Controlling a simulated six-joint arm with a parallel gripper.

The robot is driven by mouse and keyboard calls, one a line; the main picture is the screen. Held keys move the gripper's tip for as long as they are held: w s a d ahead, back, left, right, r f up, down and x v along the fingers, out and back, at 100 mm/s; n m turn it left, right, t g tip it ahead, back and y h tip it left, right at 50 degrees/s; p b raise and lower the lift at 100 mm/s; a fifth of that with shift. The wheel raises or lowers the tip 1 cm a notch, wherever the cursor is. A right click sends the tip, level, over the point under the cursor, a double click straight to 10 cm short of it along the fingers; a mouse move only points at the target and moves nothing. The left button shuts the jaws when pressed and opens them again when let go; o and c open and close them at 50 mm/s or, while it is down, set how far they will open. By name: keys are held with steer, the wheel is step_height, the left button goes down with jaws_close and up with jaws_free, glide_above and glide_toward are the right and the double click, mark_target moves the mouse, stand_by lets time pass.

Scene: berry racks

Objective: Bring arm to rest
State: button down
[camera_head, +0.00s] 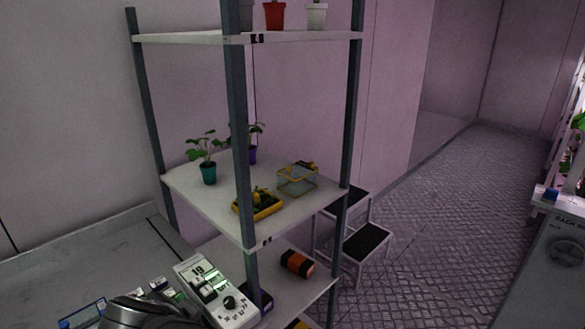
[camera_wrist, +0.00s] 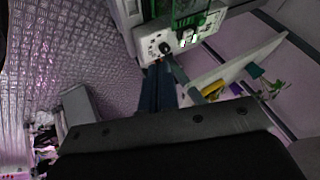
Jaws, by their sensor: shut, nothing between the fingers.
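My gripper (camera_wrist: 159,66) shows in the wrist view, its narrow dark fingers reaching up from the wide black body at the bottom. The fingers are together with nothing between them. In the wrist view they point toward a white panel with a knob (camera_wrist: 178,42), apart from the shelf. In the head view only a dark rounded part of my arm (camera_head: 150,313) shows at the bottom left, near a white device marked 19 (camera_head: 215,290); my gripper's fingers cannot be made out there.
A shelf rack with grey posts (camera_head: 238,150) stands close by. Its middle shelf (camera_head: 215,205) holds a teal potted plant (camera_head: 208,172), a yellow tray (camera_head: 258,207) and a wire basket (camera_head: 298,179). An orange-black roll (camera_head: 297,264) lies lower.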

steer(key=w+a+r+n+g+h, duration=0.1)
steer(key=w+a+r+n, duration=0.1)
steer(key=w+n, duration=0.4)
steer(key=shift+r+n+g+h, duration=0.15)
steer(key=shift+n+g+h, duration=0.2)
steer(key=shift+n, duration=0.35)
